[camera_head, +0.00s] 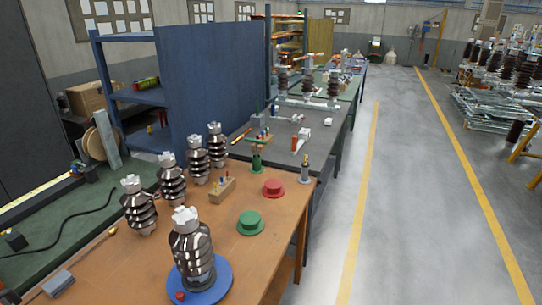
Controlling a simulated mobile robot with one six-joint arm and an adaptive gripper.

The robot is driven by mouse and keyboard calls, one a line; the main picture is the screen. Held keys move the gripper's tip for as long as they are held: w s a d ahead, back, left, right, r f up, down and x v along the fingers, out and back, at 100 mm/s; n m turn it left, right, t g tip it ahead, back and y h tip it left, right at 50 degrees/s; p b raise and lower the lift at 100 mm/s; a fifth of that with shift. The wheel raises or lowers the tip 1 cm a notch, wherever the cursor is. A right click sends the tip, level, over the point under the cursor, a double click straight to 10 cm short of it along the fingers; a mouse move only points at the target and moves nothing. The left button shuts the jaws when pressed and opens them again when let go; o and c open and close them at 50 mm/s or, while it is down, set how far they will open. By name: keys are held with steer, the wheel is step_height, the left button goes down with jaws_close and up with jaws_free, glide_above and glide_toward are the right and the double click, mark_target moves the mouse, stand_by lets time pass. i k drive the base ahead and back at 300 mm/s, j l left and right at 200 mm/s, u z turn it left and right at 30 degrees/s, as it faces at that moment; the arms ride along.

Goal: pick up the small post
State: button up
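Several dark ribbed post insulators with pale metal caps stand upright on the brown workbench (165,262). One post (189,244) stands on a round blue base (222,281) at the front. Others stand in a row behind it: one at the left (139,207), one farther back (171,178), then another (197,160) and the farthest (217,146). A slim grey post (305,170) stands at the bench's far right corner. I cannot tell which is the small post. My gripper is not in view.
A green round base (250,223) and a red one (273,188) lie empty on the bench. A wooden block with small coloured pieces (222,190) and a green upright item (257,161) stand nearby. A blue panel (213,80) rises behind. The floor aisle (405,200) at right is clear.

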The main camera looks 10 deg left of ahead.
mark_target(191, 243)
steer(key=u, duration=1.4)
steer(key=i+l+u, duration=0.15)
steer(key=u, duration=0.2)
steer(key=i+l+u, duration=0.1)
steer(key=u, duration=0.25)
steer(key=i+l+u, duration=0.1)
steer(key=l+u, duration=0.2)
